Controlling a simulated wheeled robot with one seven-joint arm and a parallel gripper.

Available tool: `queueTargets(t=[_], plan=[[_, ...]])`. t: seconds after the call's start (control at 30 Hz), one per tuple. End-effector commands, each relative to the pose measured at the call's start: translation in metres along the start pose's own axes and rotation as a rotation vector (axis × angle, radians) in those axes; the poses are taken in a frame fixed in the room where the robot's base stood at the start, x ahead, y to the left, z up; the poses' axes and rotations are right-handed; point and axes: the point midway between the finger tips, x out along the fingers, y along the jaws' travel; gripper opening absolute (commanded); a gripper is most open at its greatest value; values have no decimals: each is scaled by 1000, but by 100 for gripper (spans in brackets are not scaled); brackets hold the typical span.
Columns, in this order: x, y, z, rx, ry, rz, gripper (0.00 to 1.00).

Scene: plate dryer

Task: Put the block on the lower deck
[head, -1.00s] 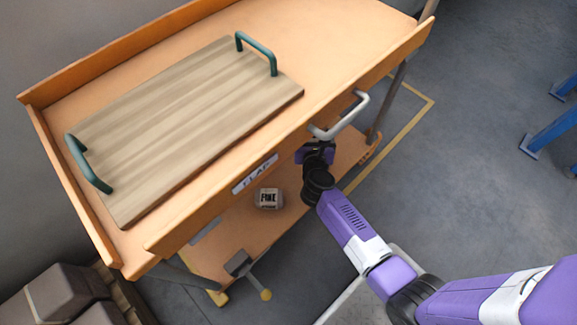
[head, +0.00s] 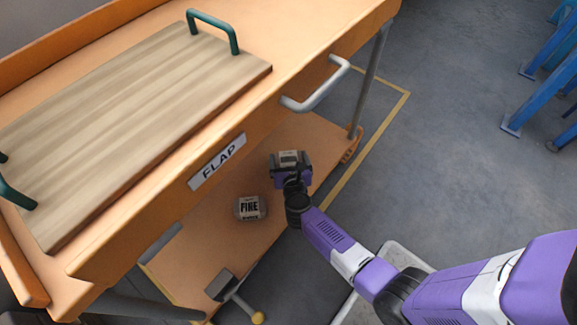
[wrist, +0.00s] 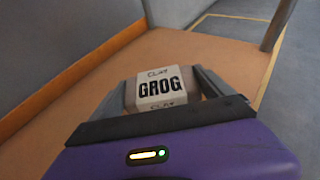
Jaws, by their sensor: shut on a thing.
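A clay block with a white label reading GROG (wrist: 160,88) sits between the fingers of my gripper (wrist: 163,100) in the wrist view. My gripper is shut on it. In the head view my gripper (head: 290,160) is over the right part of the orange lower deck (head: 215,240), with the block's label (head: 289,157) showing between the fingers. I cannot tell whether the block touches the deck. A second block, labelled FIRE (head: 249,208), rests on the lower deck to the left of my gripper.
The upper deck's front edge carries a FLAP sign (head: 217,161) and a grey handle (head: 318,88) above my gripper. A wooden board (head: 135,125) with green handles lies on top. A cart leg (head: 370,80) stands to the right. Bare deck surrounds the FIRE block.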

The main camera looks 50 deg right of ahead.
Motion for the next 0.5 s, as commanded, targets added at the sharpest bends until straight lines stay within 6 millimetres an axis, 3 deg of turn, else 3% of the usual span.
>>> queueTargets(t=[0.2, 0.5], plan=[[13, 0, -30, 1, -1, 0, 18], [13, 0, -30, 1, -3, 1, 18]])
